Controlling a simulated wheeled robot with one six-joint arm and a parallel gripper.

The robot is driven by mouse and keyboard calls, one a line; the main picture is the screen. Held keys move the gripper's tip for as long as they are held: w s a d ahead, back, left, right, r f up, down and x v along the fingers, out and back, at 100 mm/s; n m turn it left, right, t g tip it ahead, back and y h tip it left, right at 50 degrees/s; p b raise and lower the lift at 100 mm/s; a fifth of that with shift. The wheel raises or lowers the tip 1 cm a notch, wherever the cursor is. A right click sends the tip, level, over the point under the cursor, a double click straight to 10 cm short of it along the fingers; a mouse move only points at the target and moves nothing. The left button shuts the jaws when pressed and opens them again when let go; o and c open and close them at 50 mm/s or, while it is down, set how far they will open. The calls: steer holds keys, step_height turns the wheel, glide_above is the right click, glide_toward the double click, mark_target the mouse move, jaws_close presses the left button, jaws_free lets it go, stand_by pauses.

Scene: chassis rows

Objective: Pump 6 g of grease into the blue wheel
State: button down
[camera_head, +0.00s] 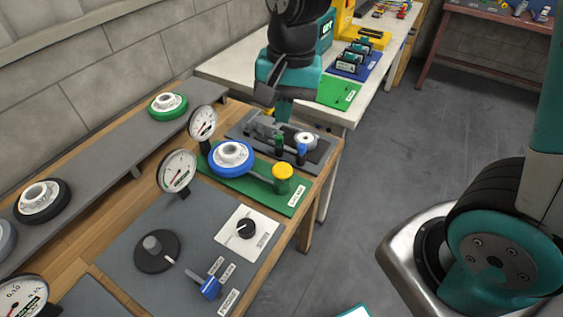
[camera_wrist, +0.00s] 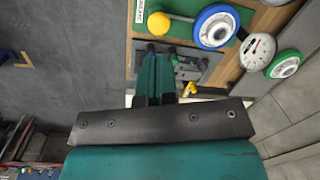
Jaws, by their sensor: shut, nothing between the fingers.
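The blue wheel (camera_head: 231,157), with a white hub, sits on a green plate (camera_head: 258,187) on the wooden bench; it also shows in the wrist view (camera_wrist: 216,27). A yellow round knob (camera_head: 283,177) is at the other end of that plate, joined by a grey arm; the wrist view shows it too (camera_wrist: 158,23). A white dial gauge (camera_head: 203,122) stands behind the wheel; its reading is too small to tell. My gripper (camera_head: 284,116) is shut and empty, above the grey fixture beyond the green plate, apart from wheel and knob.
The grey fixture (camera_head: 322,153) holds a white roller and small blue and green posts. Another gauge (camera_head: 176,170) and a dark grey panel (camera_head: 188,268) with knobs stand nearer. A green wheel (camera_head: 167,105) and black wheel (camera_head: 42,201) rest on a shelf.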

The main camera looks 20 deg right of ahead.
mark_target(282, 169)
steer(key=w+f+m, duration=0.1)
steer(key=w+d+f+m, duration=0.1)
steer(key=m, duration=0.1)
steer(key=w+f+m+h, duration=0.1)
steer(key=w, duration=0.1)
steer(key=shift+d+f+m, duration=0.25)
steer(key=shift+f+m, duration=0.05)
steer(key=shift+f, duration=0.1)
step_height(282, 169, down, 14)
steer(key=shift+p, duration=0.75)
steer(key=shift+f, duration=0.1)
step_height(282, 169, down, 3)
steer(key=shift+r+b, duration=0.1)
steer(key=shift+b, duration=1)
steer(key=shift+s, duration=0.1)
